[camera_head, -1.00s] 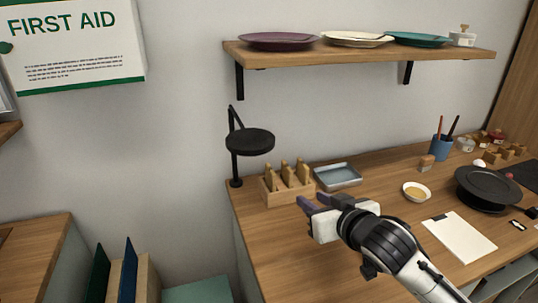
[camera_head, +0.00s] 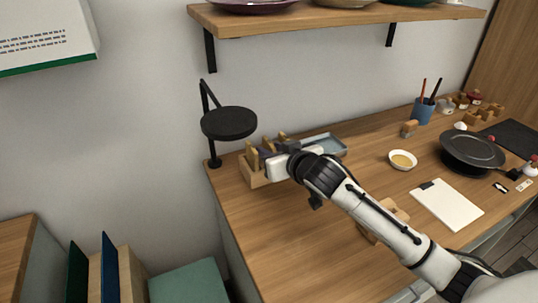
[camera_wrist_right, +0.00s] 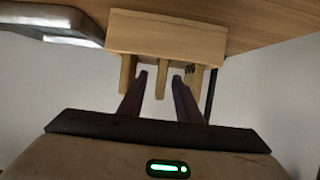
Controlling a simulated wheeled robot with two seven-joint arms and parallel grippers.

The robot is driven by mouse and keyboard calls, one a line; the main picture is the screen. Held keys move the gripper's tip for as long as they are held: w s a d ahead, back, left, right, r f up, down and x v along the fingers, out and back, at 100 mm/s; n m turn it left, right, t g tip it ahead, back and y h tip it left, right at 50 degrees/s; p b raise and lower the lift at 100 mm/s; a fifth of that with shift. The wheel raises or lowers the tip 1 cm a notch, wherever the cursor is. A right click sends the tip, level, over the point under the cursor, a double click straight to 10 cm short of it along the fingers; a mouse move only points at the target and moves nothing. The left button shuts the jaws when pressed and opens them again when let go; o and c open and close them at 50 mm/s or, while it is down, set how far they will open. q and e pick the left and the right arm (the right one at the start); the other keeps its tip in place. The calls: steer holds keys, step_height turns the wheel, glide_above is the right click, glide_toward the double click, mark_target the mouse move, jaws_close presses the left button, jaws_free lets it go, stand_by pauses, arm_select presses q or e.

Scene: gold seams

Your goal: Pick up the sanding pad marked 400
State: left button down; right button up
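A wooden rack (camera_head: 258,178) stands on the workbench near its left end and holds three upright tan wooden pieces. They look like the sanding pads, but I can read no number on any of them. My right gripper (camera_head: 278,147) is at the rack, partly hiding it. In the right wrist view the rack (camera_wrist_right: 168,36) appears upside down. There my open right gripper (camera_wrist_right: 162,82) has one finger on each side of the middle piece (camera_wrist_right: 161,80), with gaps showing. My left gripper is not in view.
A grey metal tray (camera_head: 330,144) lies just right of the rack. A black round plate on a stand (camera_head: 229,123) is close on the left. A white bowl (camera_head: 402,160), a notepad (camera_head: 447,204) and a black pan (camera_head: 470,152) lie farther right.

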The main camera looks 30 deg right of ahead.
steer(key=shift+x, duration=0.9)
jaws_close()
